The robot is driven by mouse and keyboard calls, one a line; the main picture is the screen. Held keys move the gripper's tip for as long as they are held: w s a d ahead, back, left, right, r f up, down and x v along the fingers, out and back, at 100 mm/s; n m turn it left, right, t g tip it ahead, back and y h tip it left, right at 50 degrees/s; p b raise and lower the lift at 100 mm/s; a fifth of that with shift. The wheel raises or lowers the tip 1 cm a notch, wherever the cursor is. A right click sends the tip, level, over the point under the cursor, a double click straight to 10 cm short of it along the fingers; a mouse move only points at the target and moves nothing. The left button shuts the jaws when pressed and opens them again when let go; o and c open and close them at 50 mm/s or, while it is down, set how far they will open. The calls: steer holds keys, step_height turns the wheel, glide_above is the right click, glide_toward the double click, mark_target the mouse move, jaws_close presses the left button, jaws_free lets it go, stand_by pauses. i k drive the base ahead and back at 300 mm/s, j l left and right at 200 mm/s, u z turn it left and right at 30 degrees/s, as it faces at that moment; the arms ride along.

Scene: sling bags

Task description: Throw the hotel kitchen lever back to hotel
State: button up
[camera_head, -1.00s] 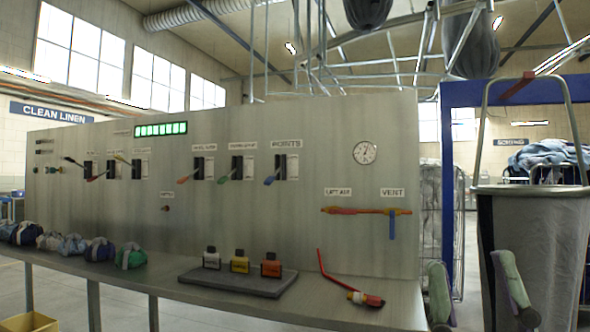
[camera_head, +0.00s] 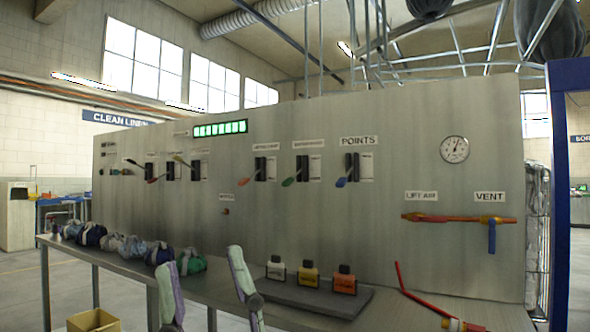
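A grey upright panel carries several lever switches in black slotted plates. On its right half are a lever with an orange handle (camera_head: 246,178), one with a green handle (camera_head: 289,181) and one with a blue handle (camera_head: 342,182) under the label POINTS. Further left are levers with a black handle (camera_head: 131,162), a red handle (camera_head: 154,180) and a yellow handle (camera_head: 180,160). Their labels are too small to read, so I cannot tell which is the hotel kitchen lever. My gripper (camera_head: 202,258) is open and empty, low in front of the bench, apart from the levers.
Several cloth bundles (camera_head: 112,242) lie along the bench's left part. A dark tray (camera_head: 320,300) holds white, yellow and orange blocks. The panel's lower right has an orange pipe (camera_head: 440,218) with a blue handle (camera_head: 491,238). A yellow box (camera_head: 94,321) stands below.

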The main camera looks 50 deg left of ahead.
mark_target(342, 182)
steer(key=u, duration=1.1)
steer(key=i+z, duration=0.2)
steer(key=i, duration=0.25)
steer(key=i+j+z, duration=0.2)
steer(key=i, duration=0.25)
steer(key=l, duration=0.1)
